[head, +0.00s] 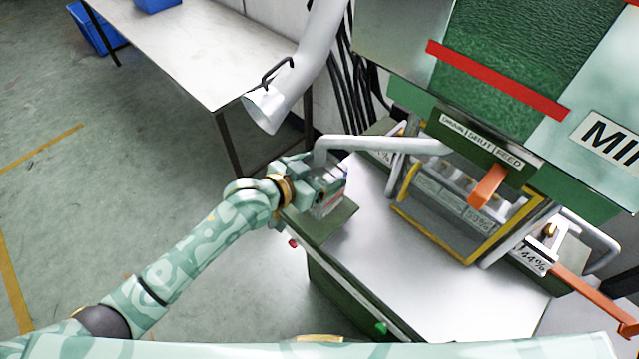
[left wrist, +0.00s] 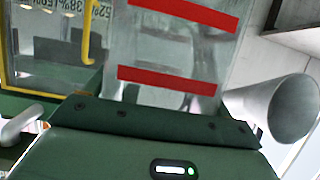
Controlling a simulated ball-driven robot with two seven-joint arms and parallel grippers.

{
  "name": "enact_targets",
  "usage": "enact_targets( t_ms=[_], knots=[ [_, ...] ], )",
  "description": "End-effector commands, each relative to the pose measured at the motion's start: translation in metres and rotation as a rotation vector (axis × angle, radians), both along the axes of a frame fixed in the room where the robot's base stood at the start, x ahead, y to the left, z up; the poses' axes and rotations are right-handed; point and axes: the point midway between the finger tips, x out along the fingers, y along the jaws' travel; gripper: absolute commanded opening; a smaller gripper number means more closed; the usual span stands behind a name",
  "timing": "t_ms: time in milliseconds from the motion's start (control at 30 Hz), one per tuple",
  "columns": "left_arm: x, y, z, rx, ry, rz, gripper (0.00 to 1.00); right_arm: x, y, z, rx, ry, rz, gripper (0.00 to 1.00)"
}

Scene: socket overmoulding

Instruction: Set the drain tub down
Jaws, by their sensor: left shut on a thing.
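My left gripper (head: 328,186) is shut on the drain tub, a clear, greyish tub with red stripes. In the head view the tub (head: 329,207) is small and partly hidden by the gripper. It is over or close to a dark green ledge (head: 338,224) at the left end of the machine's table; I cannot tell whether it touches. In the left wrist view the tub's see-through wall (left wrist: 168,48) with two red bands fills the upper middle. The fingertips do not show clearly there. My right gripper is not in view.
The machine's pale worktop (head: 400,258) is mostly bare. A yellow-edged guard (head: 432,232) and a grey pipe (head: 385,144) stand behind it. A pale extraction hose (head: 300,75) hangs at the back, its cone (left wrist: 283,107) close by in the wrist view. A bench (head: 215,55) stands farther back.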

Motion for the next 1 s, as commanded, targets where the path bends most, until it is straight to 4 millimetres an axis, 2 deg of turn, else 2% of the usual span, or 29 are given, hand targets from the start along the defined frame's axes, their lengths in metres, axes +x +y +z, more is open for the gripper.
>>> enact_targets(
  t_ms=[100, 200, 567, 600, 667, 1000],
  knots=[
    [0.0, 0.0, -0.023, 0.002, 0.004, 0.001, 0.48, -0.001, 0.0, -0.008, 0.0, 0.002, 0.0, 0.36],
    [0.0, 0.0, -0.032, 0.0, 0.003, 0.001, 0.48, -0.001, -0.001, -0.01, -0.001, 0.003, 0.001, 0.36],
    [0.0, 0.0, -0.035, 0.001, 0.001, 0.0, 0.48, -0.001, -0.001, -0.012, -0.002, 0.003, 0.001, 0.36],
    [0.0, 0.0, -0.035, 0.0, 0.001, -0.001, 0.86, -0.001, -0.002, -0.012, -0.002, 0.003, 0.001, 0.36],
    [0.0, 0.0, -0.035, 0.001, 0.001, 0.0, 1.0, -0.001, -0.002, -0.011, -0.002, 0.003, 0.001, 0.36],
    [-0.004, 0.004, -0.028, 0.002, 0.001, 0.001, 1.0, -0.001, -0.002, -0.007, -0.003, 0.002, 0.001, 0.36]
  ],
)
